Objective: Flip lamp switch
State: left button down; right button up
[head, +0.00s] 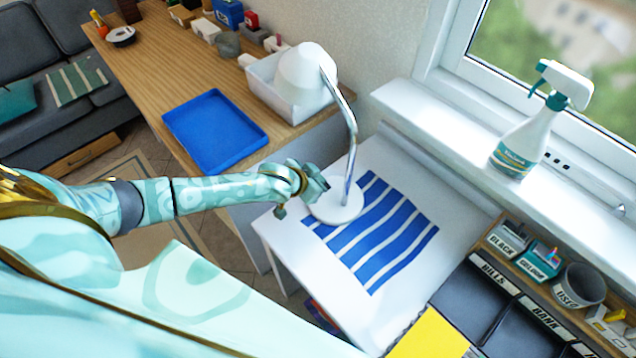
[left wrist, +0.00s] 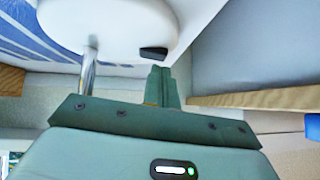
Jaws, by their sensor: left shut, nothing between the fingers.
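A white desk lamp stands on the white table, with a round shade (head: 300,78), a curved chrome stem (head: 352,140) and a round base (head: 340,210). In the left wrist view the base (left wrist: 110,18) fills the upper part, with a small black switch (left wrist: 153,53) at its edge. My left gripper (head: 318,185) is beside the base, left of the stem. Its fingers (left wrist: 160,72) are shut and empty, with their tips close to the switch; I cannot tell whether they touch it. The switch is hidden in the head view. My right gripper is not in view.
A blue-striped mat (head: 385,235) lies under the lamp. A blue tray (head: 215,130) and a white bin (head: 272,90) are on the wooden desk. A spray bottle (head: 525,135) stands on the windowsill. Labelled organizers (head: 500,300) are at the lower right.

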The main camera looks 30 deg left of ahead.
pick_arm(q)
jog(key=shift+f, duration=0.3)
jog(key=shift+a, duration=0.1)
jog(key=shift+f, duration=0.2)
jog(key=shift+s, duration=0.1)
jog(key=shift+s+d+r+p, duration=0.15)
jog(key=shift+d+p, duration=0.45)
jog(key=shift+d, duration=0.2)
